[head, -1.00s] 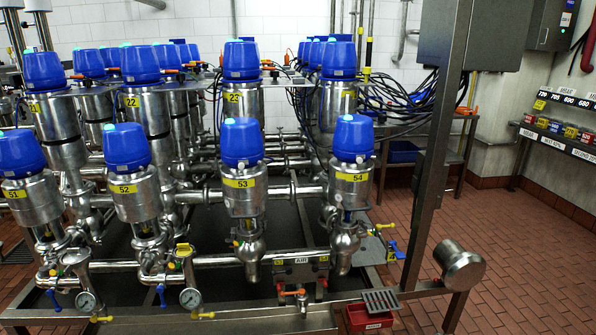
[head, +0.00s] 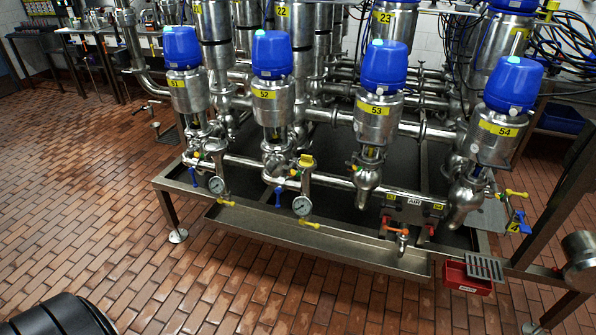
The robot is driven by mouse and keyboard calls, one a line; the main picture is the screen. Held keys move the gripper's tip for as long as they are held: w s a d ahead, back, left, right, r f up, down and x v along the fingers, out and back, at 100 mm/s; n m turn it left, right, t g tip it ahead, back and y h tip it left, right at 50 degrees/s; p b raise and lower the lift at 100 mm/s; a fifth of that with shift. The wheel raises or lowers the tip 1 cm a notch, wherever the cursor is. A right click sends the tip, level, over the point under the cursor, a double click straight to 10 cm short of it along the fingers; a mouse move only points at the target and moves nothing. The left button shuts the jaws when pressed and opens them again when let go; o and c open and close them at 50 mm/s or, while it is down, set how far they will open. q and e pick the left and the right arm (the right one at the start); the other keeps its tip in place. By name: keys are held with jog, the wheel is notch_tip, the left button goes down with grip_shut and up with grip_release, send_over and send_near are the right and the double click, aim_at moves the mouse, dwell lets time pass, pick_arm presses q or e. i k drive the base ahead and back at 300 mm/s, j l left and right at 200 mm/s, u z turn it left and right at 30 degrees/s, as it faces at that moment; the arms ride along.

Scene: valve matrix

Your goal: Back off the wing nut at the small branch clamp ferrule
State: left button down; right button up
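A valve matrix of steel pipes with blue-capped valves stands on a steel frame with a drip tray (head: 330,243). The front row holds valve 51 (head: 187,90), valve 52 (head: 271,95), valve 53 (head: 378,115) and valve 54 (head: 497,135). Small branches with two pressure gauges, left (head: 217,185) and right (head: 302,205), hang from the front pipe. Neither gripper is in view.
A steel post (head: 565,200) with a round end piece (head: 582,260) is at the right edge. Open tiled floor (head: 110,200) lies left and in front.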

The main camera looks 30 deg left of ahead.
aim_at(285, 166)
jog(key=j, duration=2.35)
jog(key=i+z, duration=0.05)
jog(key=i, duration=0.05)
